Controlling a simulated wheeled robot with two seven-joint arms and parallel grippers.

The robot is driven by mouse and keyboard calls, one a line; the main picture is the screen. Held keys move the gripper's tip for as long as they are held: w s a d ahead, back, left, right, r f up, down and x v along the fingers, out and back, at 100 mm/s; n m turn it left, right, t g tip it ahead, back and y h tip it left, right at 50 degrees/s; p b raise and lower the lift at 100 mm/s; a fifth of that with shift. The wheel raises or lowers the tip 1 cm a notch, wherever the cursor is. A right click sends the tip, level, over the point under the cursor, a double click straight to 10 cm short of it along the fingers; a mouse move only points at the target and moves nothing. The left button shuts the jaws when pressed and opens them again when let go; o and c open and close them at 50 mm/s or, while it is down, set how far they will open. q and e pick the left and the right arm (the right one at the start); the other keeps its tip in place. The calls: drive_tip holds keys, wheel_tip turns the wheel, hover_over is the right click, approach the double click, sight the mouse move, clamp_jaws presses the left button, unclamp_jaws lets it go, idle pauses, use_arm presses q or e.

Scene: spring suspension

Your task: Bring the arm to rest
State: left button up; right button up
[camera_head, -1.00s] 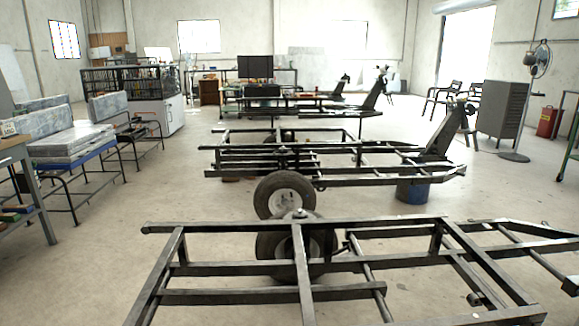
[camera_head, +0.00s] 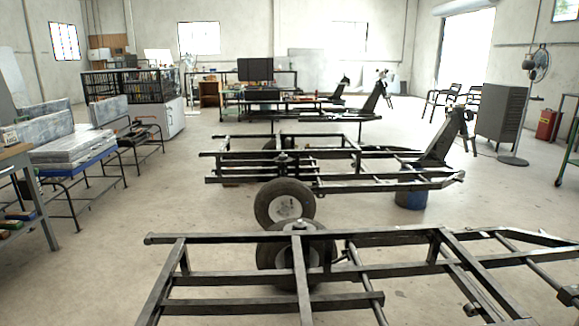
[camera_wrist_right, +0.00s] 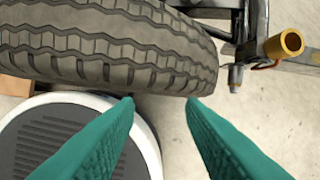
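My right gripper (camera_wrist_right: 160,103) shows in the right wrist view as two green ribbed fingers, spread apart with nothing between them. A black tire (camera_wrist_right: 110,45) lies just beyond the fingertips and fills the upper left of that view. Neither of my arms shows in the head view, and my left gripper is out of sight.
A round white-rimmed base with a dark ribbed top (camera_wrist_right: 65,145) sits below the tire. A brass-coloured cylinder (camera_wrist_right: 283,45) sticks out at the right. More frames stand behind, with a blue drum (camera_head: 411,198) under one. Benches with grey slabs (camera_head: 72,147) are at left. Floor between is open.

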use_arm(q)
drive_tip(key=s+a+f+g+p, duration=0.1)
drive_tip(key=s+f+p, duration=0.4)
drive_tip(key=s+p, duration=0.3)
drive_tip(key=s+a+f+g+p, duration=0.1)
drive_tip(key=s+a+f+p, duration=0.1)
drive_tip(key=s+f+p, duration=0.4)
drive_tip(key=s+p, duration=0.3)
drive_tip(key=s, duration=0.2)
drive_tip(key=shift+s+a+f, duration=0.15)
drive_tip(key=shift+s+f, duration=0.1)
use_arm(e)
drive_tip(key=s+d+f+g, duration=0.1)
drive_tip(key=s+f, duration=0.4)
drive_tip(key=s, duration=0.4)
drive_tip(key=s+d+f+g, duration=0.1)
drive_tip(key=s+d+f, duration=0.1)
drive_tip(key=s+f, duration=0.4)
drive_tip(key=s, duration=0.4)
drive_tip(key=shift+s+d+f, duration=0.15)
drive_tip(key=shift+s+f, duration=0.1)
